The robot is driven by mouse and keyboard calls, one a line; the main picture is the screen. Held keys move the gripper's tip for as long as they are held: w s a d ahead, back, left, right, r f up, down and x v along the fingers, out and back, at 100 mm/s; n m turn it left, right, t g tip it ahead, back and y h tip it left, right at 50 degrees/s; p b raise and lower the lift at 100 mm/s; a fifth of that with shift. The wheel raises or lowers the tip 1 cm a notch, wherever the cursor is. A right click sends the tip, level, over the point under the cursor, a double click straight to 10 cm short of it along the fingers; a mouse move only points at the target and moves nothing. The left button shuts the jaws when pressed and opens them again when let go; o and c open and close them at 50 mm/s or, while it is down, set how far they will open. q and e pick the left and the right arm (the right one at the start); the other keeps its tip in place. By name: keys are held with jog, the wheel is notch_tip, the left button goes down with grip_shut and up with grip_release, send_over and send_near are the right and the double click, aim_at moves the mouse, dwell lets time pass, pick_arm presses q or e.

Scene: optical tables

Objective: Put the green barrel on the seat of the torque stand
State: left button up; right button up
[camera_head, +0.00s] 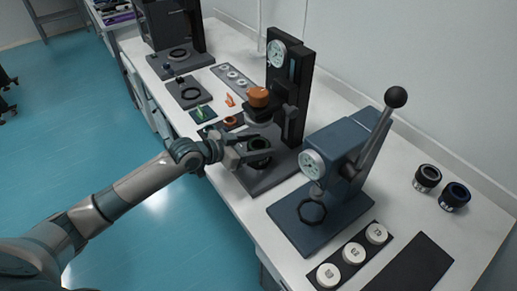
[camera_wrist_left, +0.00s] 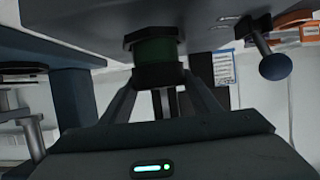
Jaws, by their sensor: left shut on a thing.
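The green barrel (camera_wrist_left: 157,48) shows in the left wrist view, with a dark band below its green body. My left gripper (camera_wrist_left: 160,82) is shut on that dark band. The barrel's far end meets a dark collar under a broad grey surface; I cannot tell whether it is seated. In the head view my left gripper (camera_head: 254,147) is low over the base of the black stand (camera_head: 297,90) with a dial, beside a dark ring there. The barrel's green body cannot be made out in that view. Neither stand carries a readable name. My right gripper is not in view.
A blue lever press (camera_head: 347,145) with a dark hexagonal ring on its base stands just right of the black stand. An orange part (camera_head: 258,97) sits above my gripper. White discs (camera_head: 353,253) and two dark cylinders (camera_head: 427,178) lie farther right.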

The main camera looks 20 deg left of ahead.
pick_arm(q)
jog(key=shift+f, duration=0.1)
dwell(0.3)
jog(key=o, duration=1.3)
jog(key=shift+c, duration=0.2)
